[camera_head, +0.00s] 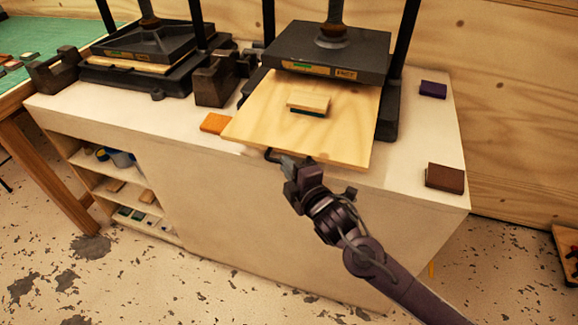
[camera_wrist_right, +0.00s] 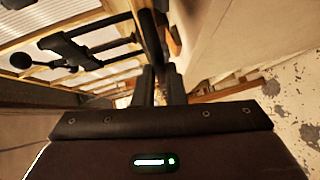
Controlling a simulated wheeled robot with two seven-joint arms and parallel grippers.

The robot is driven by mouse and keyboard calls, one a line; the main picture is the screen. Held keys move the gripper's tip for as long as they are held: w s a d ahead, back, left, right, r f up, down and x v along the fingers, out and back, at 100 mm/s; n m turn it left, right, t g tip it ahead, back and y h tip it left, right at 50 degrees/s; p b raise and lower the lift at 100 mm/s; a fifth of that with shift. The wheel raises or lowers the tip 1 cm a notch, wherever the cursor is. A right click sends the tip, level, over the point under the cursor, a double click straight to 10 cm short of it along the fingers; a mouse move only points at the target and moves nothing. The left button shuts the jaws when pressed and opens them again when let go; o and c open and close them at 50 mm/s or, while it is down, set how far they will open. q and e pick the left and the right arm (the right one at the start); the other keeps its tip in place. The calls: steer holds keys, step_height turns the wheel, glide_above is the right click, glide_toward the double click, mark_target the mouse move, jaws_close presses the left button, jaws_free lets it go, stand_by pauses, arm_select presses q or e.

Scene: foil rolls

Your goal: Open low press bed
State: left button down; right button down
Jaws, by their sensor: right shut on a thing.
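The press bed (camera_head: 257,113) is a pale wooden board that sticks out toward me from under the black platen (camera_head: 330,50) of the right-hand press. A small block with a pale top and dark base (camera_head: 309,102) lies on it. A dark handle (camera_head: 271,155) shows at the bed's front edge. My right gripper (camera_head: 287,168) is shut on this handle; the fingers hide part of it. In the right wrist view the two dark fingers (camera_wrist_right: 159,85) are close together, and what lies between them is hard to make out. My left gripper is not in view.
A second press (camera_head: 145,45) stands at the left. An orange block (camera_head: 214,123), a brown block (camera_head: 445,178) and a purple block (camera_head: 433,89) lie on the pale bench top (camera_head: 415,165). Open shelves (camera_head: 113,185) are in the bench front. The floor in front is clear.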

steer(key=c, duration=1.5)
jaws_free()
steer(key=b+v, duration=0.1)
steer(key=v, duration=0.6)
steer(key=shift+s+d+b, duration=0.25)
steer(key=shift+s+b, duration=0.05)
steer(key=shift+s, duration=0.05)
